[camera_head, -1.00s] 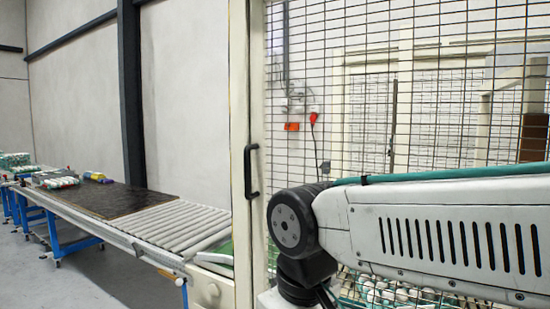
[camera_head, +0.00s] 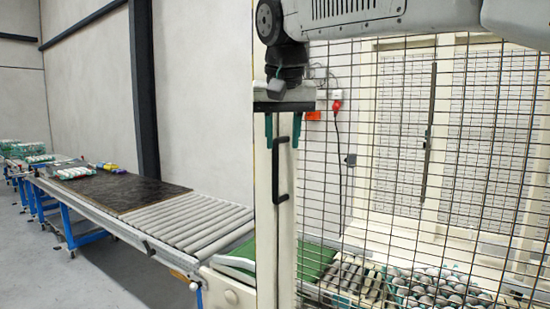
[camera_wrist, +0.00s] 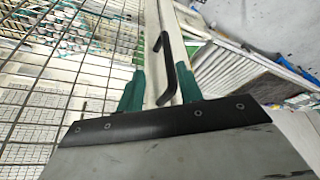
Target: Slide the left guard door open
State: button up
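The left guard door is a mesh panel in a cream frame (camera_head: 286,235), with a black vertical bar handle (camera_head: 281,170) on its left post. My gripper (camera_head: 282,143) is in front of the upper part of the handle, pointing down, with its two green fingers apart, one on each side of the post in the head view. In the wrist view the black handle (camera_wrist: 170,62) shows between and beyond the fingertips of my gripper (camera_wrist: 160,85), close to the right finger. I cannot tell whether either finger touches it. Nothing is held.
A roller conveyor (camera_head: 190,228) with a dark plate (camera_head: 130,192) runs off to the left. Egg trays (camera_head: 440,290) lie behind the mesh at lower right. The floor at lower left is clear.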

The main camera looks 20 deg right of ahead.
aim_at(276, 150)
jog(key=shift+w+a+r, duration=0.15)
jog(key=shift+w+r, duration=0.2)
jog(key=shift+w, duration=0.2)
jog(key=shift+w+a+r, duration=0.15)
jog(key=shift+w+r, duration=0.2)
jog(key=shift+w, duration=0.15)
jog(key=x, duration=0.7)
jog(key=shift+w+d+f, duration=0.1)
jog(key=shift+w+f, duration=0.05)
grip_shut()
